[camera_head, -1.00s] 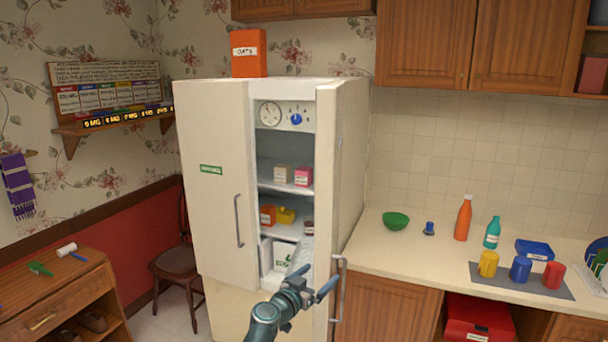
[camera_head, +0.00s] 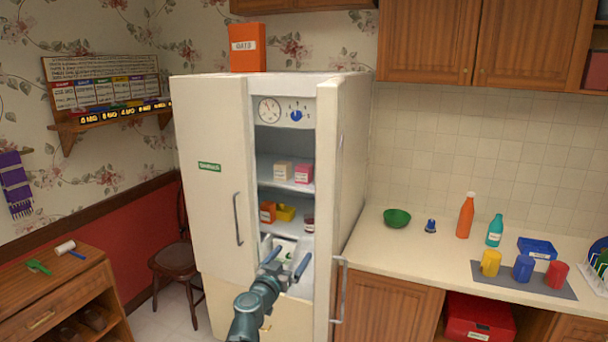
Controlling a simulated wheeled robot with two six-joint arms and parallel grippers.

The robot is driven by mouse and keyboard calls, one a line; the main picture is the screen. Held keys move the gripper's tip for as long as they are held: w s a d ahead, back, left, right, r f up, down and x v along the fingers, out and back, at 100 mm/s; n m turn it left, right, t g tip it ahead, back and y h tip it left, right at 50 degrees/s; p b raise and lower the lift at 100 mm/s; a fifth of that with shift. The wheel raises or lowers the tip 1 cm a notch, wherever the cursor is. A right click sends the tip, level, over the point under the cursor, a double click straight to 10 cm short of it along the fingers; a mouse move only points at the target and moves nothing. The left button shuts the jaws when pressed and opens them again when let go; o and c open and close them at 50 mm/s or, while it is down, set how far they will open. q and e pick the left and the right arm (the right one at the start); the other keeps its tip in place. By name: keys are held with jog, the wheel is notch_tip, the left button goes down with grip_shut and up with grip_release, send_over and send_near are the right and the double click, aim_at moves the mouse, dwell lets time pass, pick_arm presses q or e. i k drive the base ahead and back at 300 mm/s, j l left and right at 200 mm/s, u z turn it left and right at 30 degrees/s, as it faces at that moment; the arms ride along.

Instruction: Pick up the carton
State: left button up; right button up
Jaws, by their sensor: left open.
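A white carton with a green mark (camera_head: 284,252) is low inside the open fridge (camera_head: 212,130), partly hidden behind my left gripper. I cannot tell how much of it is covered. My left gripper (camera_head: 287,262) is open at the fridge opening, its two blue fingers apart and pointing into the lower compartment toward the carton. I cannot tell whether the fingers touch it. My right gripper is not in view.
A shelf above holds a beige box (camera_head: 282,171) and a pink box (camera_head: 304,173). Below them are an orange box (camera_head: 267,212), a yellow item (camera_head: 286,212) and a dark-lidded jar (camera_head: 309,224). The fridge's open doors flank the opening. An orange carton (camera_head: 247,48) stands on top.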

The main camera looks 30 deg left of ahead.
aim_at(303, 172)
jog(key=i+j, duration=0.4)
jog(key=i, duration=0.15)
jog(key=i+j, duration=0.45)
jog(key=i, duration=0.15)
jog(key=i+j, duration=0.4)
jog(key=i, duration=0.15)
